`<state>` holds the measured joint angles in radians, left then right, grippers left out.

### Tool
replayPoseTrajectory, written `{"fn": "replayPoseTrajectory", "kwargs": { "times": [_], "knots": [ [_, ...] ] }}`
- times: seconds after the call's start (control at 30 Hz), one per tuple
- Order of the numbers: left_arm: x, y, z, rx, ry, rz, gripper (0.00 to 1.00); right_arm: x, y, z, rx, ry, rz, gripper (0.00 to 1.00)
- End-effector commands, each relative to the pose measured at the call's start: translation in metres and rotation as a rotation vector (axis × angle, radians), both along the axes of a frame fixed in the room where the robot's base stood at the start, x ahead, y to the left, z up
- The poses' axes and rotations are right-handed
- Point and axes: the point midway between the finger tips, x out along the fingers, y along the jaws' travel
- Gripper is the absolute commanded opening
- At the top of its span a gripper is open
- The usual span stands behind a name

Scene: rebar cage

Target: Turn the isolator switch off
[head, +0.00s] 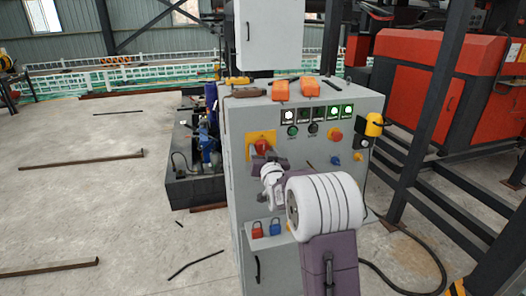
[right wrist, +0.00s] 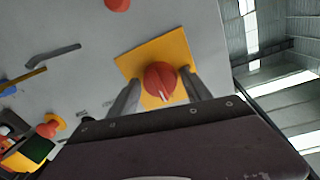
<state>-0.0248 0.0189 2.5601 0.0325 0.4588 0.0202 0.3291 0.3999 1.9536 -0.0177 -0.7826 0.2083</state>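The isolator switch is a red rotary knob (head: 262,146) on a yellow square plate (head: 254,137), on the front of the grey control cabinet (head: 233,190). My right gripper (head: 262,160) is right at the knob and hides the lower part of the plate. In the right wrist view the knob (right wrist: 160,80) shows a pale pointer mark towards its lower edge. The two fingers of my right gripper (right wrist: 162,92) stand apart, one on each side of the knob, with visible gaps. I cannot tell how deep they reach around it. My left gripper is not in view.
Lit indicators (head: 318,114), buttons and a red knob (head: 335,134) sit right of the switch. Orange items (head: 296,89) lie on the cabinet top. A yellow pendant (head: 375,124) is at the right edge. Floor at left is mostly open.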

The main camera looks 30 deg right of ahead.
Motion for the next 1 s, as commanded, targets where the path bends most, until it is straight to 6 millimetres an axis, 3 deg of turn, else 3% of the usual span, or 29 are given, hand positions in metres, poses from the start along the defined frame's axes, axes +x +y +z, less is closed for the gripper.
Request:
{"fn": "replayPoseTrajectory", "kwargs": {
  "times": [0.03, 0.17, 0.57, 1.0],
  "knots": [
    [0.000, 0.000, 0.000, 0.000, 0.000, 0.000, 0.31, 0.000, 0.000, 0.000, 0.000, 0.000, 0.000, 0.40],
    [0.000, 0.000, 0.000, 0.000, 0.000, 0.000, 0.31, 0.000, 0.000, 0.000, 0.000, 0.000, 0.000, 0.06],
    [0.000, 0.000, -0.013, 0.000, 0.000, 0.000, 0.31, 0.000, 0.000, -0.003, -0.088, 0.019, -0.001, 0.06],
    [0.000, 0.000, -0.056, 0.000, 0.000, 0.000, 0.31, 0.000, 0.000, -0.006, -0.463, 0.109, -0.001, 0.06]
  ]
}}
